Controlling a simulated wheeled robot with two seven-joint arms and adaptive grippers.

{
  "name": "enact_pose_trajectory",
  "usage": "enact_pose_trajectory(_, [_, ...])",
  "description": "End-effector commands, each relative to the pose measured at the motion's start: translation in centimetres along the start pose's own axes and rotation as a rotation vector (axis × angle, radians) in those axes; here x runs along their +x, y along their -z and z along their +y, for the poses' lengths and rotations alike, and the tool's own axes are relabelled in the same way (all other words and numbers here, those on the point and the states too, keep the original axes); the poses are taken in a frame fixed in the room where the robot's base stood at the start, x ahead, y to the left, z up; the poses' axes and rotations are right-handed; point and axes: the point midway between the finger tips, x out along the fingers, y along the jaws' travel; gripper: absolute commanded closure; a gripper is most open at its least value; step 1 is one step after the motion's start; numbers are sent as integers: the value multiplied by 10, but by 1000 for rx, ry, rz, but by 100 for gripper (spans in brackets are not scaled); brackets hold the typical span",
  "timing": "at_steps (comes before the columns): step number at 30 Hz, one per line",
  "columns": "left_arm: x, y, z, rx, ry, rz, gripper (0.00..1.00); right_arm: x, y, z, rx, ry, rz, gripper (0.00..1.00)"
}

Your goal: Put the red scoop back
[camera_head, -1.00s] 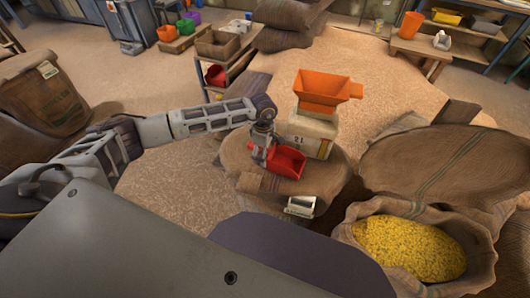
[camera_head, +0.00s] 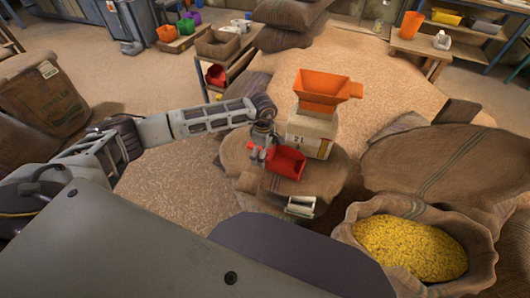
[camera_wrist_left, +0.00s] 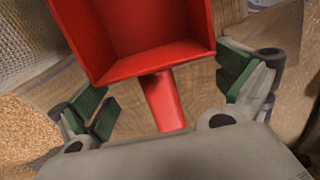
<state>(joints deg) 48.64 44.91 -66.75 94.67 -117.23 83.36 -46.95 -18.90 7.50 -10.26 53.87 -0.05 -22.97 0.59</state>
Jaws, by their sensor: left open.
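The red scoop (camera_head: 287,162) sits on a round brown top (camera_head: 322,188), its pan beside the cream box and its short red handle toward my left gripper. My left gripper (camera_head: 261,144) is at the handle end of the scoop. In the left wrist view, the scoop's pan (camera_wrist_left: 140,35) fills the top middle, and its handle runs down between the two green-padded fingers of my left gripper (camera_wrist_left: 165,92). The fingers stand wide apart, with gaps on both sides of the handle. My right gripper is in neither view.
A cream box (camera_head: 312,133) with an orange hopper (camera_head: 326,90) stands just behind the scoop. A small metallic scoop (camera_head: 300,206) lies at the front edge of the top. An open sack of yellow grain (camera_head: 410,248) stands at front right. A low shelf (camera_head: 238,72) stands behind.

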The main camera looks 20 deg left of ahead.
Motion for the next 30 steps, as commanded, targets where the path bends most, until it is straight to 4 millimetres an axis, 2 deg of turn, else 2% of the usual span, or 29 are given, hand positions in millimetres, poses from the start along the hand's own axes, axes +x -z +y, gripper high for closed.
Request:
enact_pose_trajectory(6, [-4,0,0,0,0,0,0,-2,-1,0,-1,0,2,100])
enact_pose_trajectory(11, [-19,0,1,-1,-2,0,0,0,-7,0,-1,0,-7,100])
enact_pose_trajectory(18, [-53,0,1,0,-2,0,0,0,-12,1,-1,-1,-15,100])
enact_pose_trajectory(30, [-108,0,1,0,-1,0,0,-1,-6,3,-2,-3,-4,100])
